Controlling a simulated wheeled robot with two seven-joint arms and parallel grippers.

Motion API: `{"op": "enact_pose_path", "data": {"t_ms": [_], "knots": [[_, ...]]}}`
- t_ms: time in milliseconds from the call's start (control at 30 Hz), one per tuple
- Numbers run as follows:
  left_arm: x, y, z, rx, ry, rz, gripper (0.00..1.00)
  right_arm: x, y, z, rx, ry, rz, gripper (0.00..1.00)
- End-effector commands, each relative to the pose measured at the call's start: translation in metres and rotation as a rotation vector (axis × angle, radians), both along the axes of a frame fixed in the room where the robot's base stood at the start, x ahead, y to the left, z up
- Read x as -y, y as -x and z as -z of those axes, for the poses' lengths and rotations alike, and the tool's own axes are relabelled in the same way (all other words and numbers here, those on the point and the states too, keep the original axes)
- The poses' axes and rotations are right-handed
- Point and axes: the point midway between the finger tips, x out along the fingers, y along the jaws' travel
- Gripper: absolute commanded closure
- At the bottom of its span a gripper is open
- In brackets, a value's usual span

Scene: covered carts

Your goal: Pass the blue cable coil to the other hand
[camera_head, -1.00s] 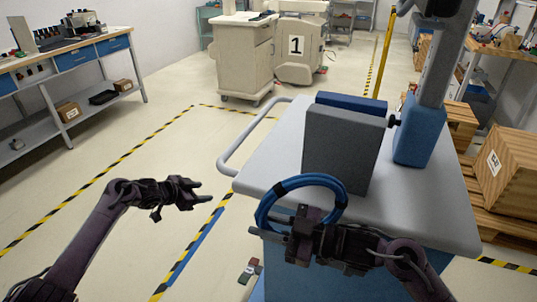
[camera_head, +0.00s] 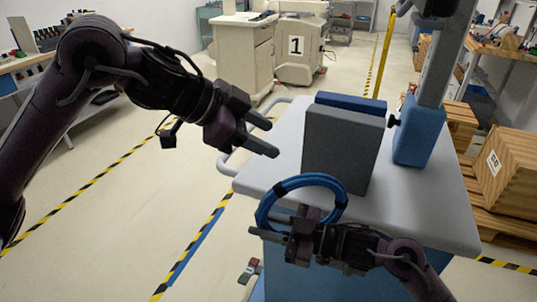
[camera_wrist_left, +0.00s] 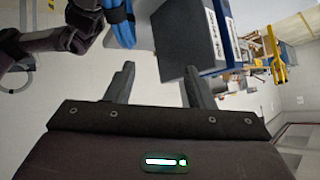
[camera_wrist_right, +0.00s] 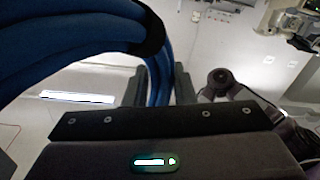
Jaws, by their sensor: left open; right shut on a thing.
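The blue cable coil (camera_head: 335,187) is a ring with black ties, held up in front of the cart top in the head view. My right gripper (camera_head: 282,234) is shut on the coil's lower left part. In the right wrist view the coil (camera_wrist_right: 158,80) passes between the fingers. My left gripper (camera_head: 268,138) is open and empty, above and to the left of the coil, clear of it. In the left wrist view the coil (camera_wrist_left: 121,22) shows at the top, beyond the open fingers, beside my right gripper.
A grey-topped cart (camera_head: 420,215) stands in front with a handle rail at its left. A grey box (camera_head: 340,150) and a blue post base (camera_head: 413,130) stand on it. A wooden crate (camera_head: 508,170) is at right. The floor to the left is free.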

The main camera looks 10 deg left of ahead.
Motion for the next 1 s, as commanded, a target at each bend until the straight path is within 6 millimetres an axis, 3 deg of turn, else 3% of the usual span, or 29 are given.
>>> {"op": "enact_pose_path", "data": {"t_ms": [100, 267, 1000], "knots": [[0.012, 0.031, 0.006, -0.035, -0.042, 0.019, 0.51, 0.0, 0.0, -0.001, 0.002, -0.002, 0.0, 1.0], [0.019, 0.046, 0.014, -0.062, -0.066, 0.022, 0.51, 0.0, 0.0, -0.001, 0.002, -0.002, 0.0, 1.0], [0.092, 0.014, 0.09, -0.064, -0.065, 0.021, 0.51, 0.0, 0.0, -0.001, 0.002, -0.002, 0.0, 1.0]]}}
